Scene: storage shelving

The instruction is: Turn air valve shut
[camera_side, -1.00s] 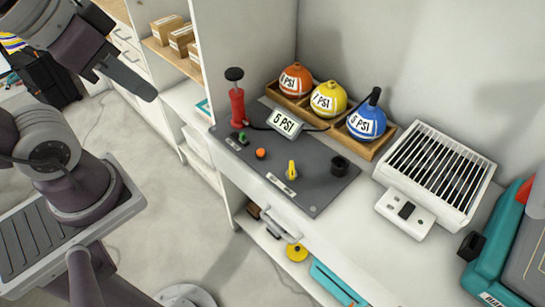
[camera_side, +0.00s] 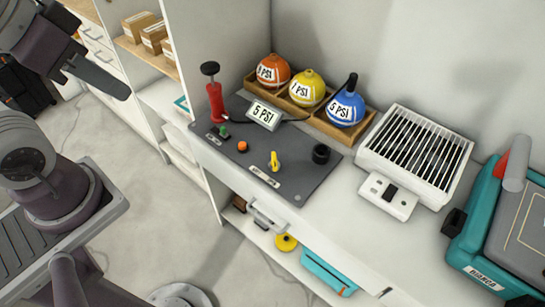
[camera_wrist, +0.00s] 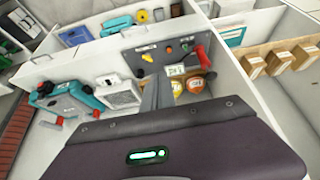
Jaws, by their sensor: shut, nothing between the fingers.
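A dark grey panel (camera_side: 297,187) lies on the white counter. On it is a small yellow valve handle (camera_side: 274,161), standing above a white label. It also shows in the wrist view (camera_wrist: 147,57). Also on the panel are a green knob (camera_side: 224,132), an orange button (camera_side: 242,147), a red pump (camera_side: 214,101) and a sign reading 5 PSI (camera_side: 263,114). My gripper (camera_side: 124,91) is at the upper left in the side view, well away from the panel and touching nothing. Its fingers are together and empty; they also show in the wrist view (camera_wrist: 157,90).
Orange (camera_side: 273,70), yellow (camera_side: 307,88) and blue (camera_side: 345,105) balls sit in a wooden tray behind the panel. A white grill-like unit (camera_side: 390,195) and a teal machine (camera_side: 475,235) stand to the right. Shelves with cardboard boxes (camera_side: 140,28) are at left.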

